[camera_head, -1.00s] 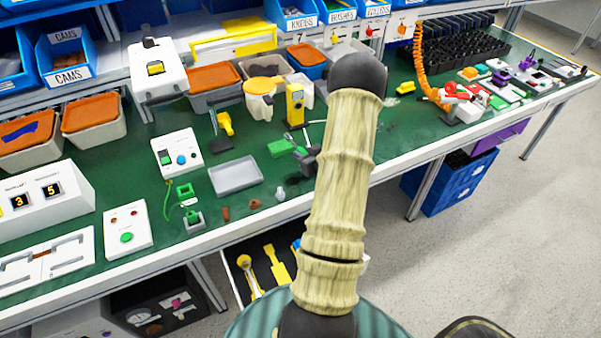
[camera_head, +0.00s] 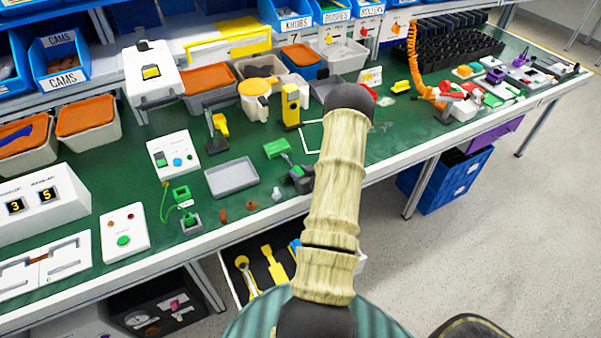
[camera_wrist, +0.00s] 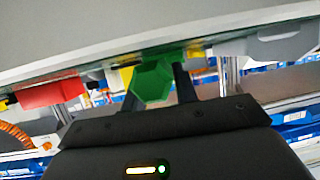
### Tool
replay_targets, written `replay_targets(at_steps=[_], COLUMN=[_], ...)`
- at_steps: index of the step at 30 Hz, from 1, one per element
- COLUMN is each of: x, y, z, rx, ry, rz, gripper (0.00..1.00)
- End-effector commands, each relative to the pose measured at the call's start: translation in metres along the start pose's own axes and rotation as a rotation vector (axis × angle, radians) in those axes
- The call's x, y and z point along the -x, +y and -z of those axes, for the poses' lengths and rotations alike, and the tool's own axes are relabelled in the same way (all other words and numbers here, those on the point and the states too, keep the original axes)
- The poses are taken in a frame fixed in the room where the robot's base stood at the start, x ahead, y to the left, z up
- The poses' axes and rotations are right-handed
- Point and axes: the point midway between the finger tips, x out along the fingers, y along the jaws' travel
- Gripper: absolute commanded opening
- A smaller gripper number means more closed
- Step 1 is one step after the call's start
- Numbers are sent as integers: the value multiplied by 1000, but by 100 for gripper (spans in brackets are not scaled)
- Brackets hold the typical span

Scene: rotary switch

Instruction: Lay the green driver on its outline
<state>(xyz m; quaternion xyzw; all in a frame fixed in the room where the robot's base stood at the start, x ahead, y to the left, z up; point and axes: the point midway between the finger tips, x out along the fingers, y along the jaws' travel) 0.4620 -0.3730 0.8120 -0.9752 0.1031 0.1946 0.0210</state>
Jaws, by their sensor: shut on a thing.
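The green driver (camera_wrist: 152,84) shows in the wrist view as a green six-sided end between the dark fingers of my gripper (camera_wrist: 180,84). My gripper is shut on it; the fingers hide part of it. A white angular outline (camera_head: 305,140) lies on the mat behind and right of my gripper, partly hidden by my arm. I cannot tell whether the driver touches the mat.
A grey tray (camera_head: 233,177) lies to the left and a yellow upright device (camera_head: 290,105) stands behind. Small brown pieces (camera_head: 251,205) and a pale bulb-like piece (camera_head: 276,194) lie near the front edge.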

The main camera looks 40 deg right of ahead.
Motion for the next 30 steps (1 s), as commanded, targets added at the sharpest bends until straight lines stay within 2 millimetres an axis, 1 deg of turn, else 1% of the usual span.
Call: replay_targets(at_steps=[14, 15, 18, 30], x=[-3, -3, -3, -2], y=[0, 0, 0, 0], z=[-8, -8, -7, -6], rx=[1, 1, 1, 0], ry=[1, 0, 0, 0], rz=[0, 0, 0, 1], gripper=[3, 33, 51, 51])
